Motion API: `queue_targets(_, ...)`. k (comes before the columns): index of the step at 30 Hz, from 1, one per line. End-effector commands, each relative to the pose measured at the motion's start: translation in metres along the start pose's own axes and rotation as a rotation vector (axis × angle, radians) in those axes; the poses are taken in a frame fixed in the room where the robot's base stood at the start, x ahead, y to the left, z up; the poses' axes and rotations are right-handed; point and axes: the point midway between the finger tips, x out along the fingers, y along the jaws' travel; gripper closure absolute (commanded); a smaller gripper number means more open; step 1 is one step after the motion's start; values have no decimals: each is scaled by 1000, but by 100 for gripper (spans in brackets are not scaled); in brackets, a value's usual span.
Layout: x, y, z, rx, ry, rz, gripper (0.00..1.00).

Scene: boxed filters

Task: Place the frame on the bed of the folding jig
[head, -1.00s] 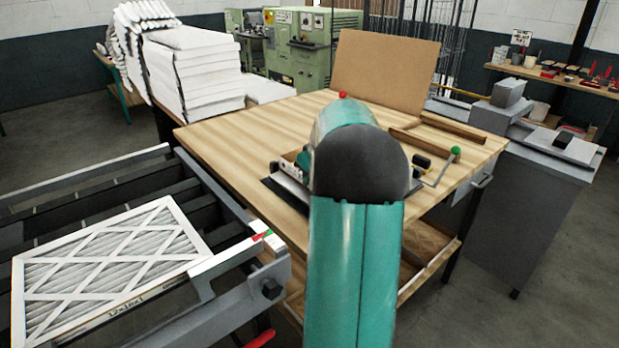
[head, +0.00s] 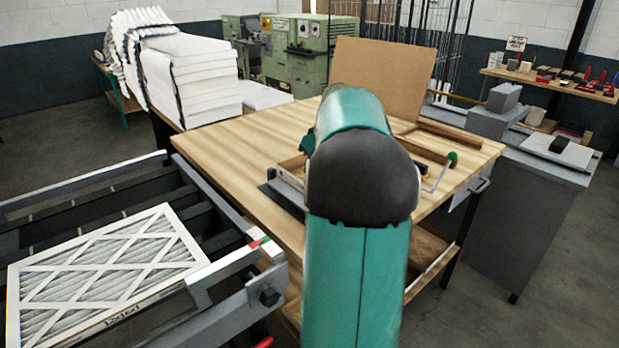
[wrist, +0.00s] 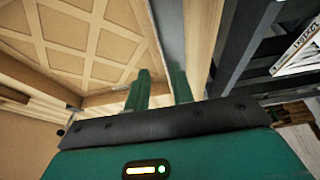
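A tan cardboard frame with a diamond lattice (wrist: 84,42) fills the upper left of the wrist view, lying flat with raised edges. Part of a tan edge also shows in the head view, left of my arm, at the folding jig (head: 284,196) on the wooden table. My gripper (wrist: 161,80) is at the frame's near right edge. Its two green fingers stand apart, with a thin pale edge and a grey strip showing between them. Finger contact with the frame is unclear. In the head view my arm hides the gripper and most of the jig.
A pleated filter (head: 105,270) lies on the dark slatted rack (head: 75,177) at left. White filter media (head: 190,75) is stacked behind the table (head: 235,145). A brown board (head: 385,75) leans at the table's back. A green-knobbed lever (head: 452,157) stands right of my arm.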

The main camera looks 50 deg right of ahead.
Motion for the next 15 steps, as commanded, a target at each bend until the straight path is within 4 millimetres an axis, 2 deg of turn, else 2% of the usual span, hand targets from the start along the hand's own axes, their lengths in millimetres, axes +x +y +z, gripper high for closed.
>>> queue_targets(1,-11,0,0,-1,2,2,76)
queue_targets(6,-32,0,0,0,0,1,76)
queue_targets(15,-38,-5,-1,-3,-1,-1,76)
